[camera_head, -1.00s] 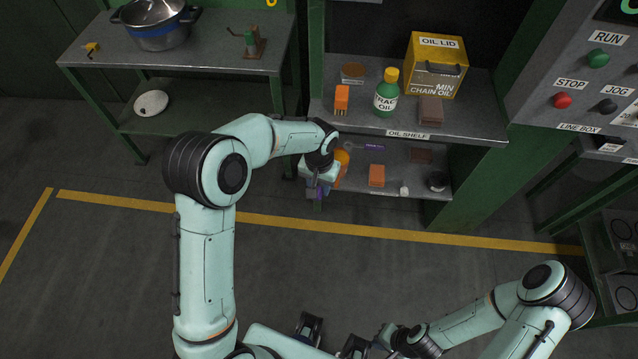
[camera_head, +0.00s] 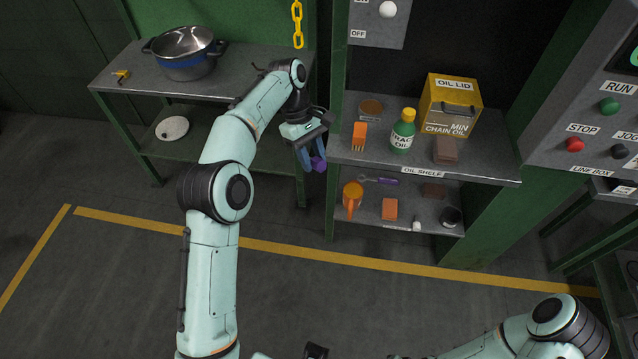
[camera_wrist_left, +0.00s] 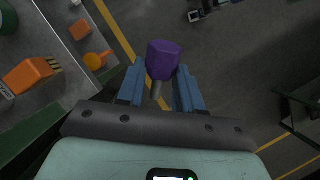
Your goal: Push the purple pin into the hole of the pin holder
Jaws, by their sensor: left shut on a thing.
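The purple pin (camera_head: 318,164) is held in my left gripper (camera_head: 312,160), which is shut on it. In the left wrist view the pin's purple head (camera_wrist_left: 163,60) sits between the blue fingers (camera_wrist_left: 160,88), with its grey shank towards the palm. The gripper hangs in the gap between the left table and the oil shelf. The pin holder cannot be made out; my left forearm and wrist cover the right part of the left table. My right arm is at the bottom right; its gripper is cut off or unclear at the bottom edge.
The left table (camera_head: 130,83) carries a blue pot (camera_head: 188,62) and a small yellow object (camera_head: 122,75). The oil shelf (camera_head: 480,170) holds a green bottle (camera_head: 403,132), a yellow box (camera_head: 448,105) and blocks. An orange tool (camera_head: 352,196) lies below. A yellow chain (camera_head: 297,24) hangs overhead.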

